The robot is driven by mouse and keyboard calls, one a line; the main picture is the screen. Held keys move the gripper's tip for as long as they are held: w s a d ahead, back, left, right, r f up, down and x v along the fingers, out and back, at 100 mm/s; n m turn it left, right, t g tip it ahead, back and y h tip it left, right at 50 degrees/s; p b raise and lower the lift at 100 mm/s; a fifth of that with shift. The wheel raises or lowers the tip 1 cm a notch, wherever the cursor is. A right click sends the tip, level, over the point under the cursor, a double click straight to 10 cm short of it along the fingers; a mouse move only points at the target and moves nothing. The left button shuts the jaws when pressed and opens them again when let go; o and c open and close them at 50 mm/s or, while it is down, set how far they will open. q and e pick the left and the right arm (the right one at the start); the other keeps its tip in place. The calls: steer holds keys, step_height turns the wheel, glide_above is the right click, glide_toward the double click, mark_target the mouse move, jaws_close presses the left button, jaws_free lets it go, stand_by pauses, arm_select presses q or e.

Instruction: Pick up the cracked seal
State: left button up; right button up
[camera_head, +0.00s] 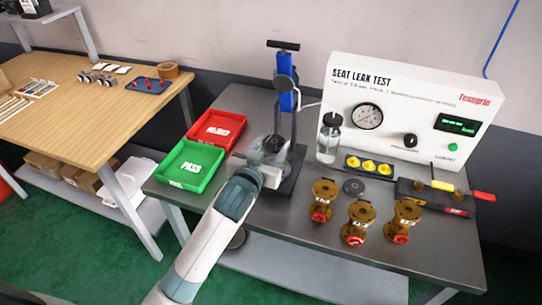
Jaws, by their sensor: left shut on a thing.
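My left arm reaches up from the bottom to the foot of the blue and black press stand (287,95). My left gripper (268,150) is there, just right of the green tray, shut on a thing. The gripper and a dark round part at the stand overlap, so I cannot make out what is held. I cannot pick out the cracked seal for sure. Three brass valves (357,223) with red fronts stand at the front of the grey bench. A dark disc (354,187) lies behind them. My right gripper is not in view.
A green PASS tray (190,166) and a red tray (217,130) stand left of the press. The white seat leak test panel (408,105), a clear bottle (329,137), yellow parts in a black holder (368,166) and a valve fixture (440,196) fill the right. A wooden table (95,105) stands left.

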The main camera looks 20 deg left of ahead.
arm_select(q)
steer(key=shift+r, duration=0.3)
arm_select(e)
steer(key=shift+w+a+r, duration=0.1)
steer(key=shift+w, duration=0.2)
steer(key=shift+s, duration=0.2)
arm_select(q)
steer(key=shift+s+r, duration=0.2)
steer(key=shift+s, duration=0.2)
steer(key=s+a+r, duration=0.1)
steer(key=s+r, duration=0.3)
steer(key=s, duration=0.6)
steer(key=shift+s+a+r+y, duration=0.15)
steer(key=shift+r+y, duration=0.1)
steer(key=shift+y, duration=0.05)
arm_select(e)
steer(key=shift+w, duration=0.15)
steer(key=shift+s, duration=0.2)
